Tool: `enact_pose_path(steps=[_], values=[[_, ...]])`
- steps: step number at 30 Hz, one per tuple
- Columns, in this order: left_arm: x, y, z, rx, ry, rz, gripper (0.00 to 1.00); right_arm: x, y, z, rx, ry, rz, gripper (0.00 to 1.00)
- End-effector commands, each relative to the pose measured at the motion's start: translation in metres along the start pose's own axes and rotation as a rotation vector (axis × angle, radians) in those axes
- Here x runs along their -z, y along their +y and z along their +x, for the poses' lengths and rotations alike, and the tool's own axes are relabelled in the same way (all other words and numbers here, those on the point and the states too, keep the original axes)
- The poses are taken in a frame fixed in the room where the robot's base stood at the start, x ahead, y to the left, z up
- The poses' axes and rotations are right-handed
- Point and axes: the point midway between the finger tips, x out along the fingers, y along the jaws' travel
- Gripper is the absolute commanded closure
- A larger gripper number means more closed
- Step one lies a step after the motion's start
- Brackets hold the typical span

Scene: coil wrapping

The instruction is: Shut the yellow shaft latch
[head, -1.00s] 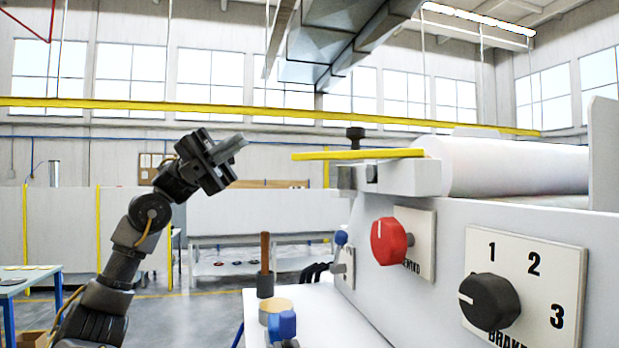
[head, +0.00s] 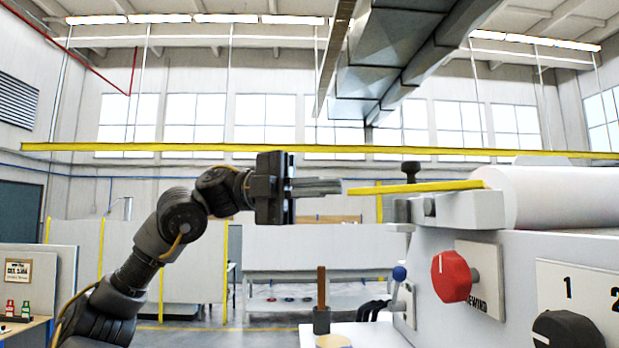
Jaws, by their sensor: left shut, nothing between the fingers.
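The yellow shaft latch (head: 420,187) is a long flat bar on top of the grey block (head: 460,210) at the machine's near end. It points left, and its free end sticks out past the block. A black knob (head: 411,170) stands just behind the bar. My left gripper (head: 338,187) is shut and empty. Its fingertips point right, just left of the latch's free end. In this view they look almost touching, but I cannot tell the depth gap. My right gripper is not in view.
A white roll (head: 565,195) lies right of the block. Below are a red knob (head: 451,276), a black dial (head: 567,332) and a blue-tipped lever (head: 399,274). The space around my left forearm is clear.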

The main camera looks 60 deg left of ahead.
Motion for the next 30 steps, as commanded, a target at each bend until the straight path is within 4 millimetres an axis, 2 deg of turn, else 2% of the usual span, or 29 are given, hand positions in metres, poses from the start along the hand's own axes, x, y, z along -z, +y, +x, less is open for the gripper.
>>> enact_pose_path(steps=[1,8,12,16,30], values=[[0.0,-0.005,0.012,-0.004,0.003,-0.001,1.0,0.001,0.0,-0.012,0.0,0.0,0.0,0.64],[0.0,-0.005,0.056,-0.003,0.003,-0.002,1.0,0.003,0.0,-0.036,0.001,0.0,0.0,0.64],[-0.023,-0.005,0.059,0.002,0.001,-0.003,1.0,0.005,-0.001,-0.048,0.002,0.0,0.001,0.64],[-0.034,-0.003,0.061,0.001,0.001,-0.001,1.0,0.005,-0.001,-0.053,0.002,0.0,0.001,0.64],[-0.039,0.0,0.062,0.002,0.001,0.002,1.0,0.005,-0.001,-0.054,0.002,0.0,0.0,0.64]])
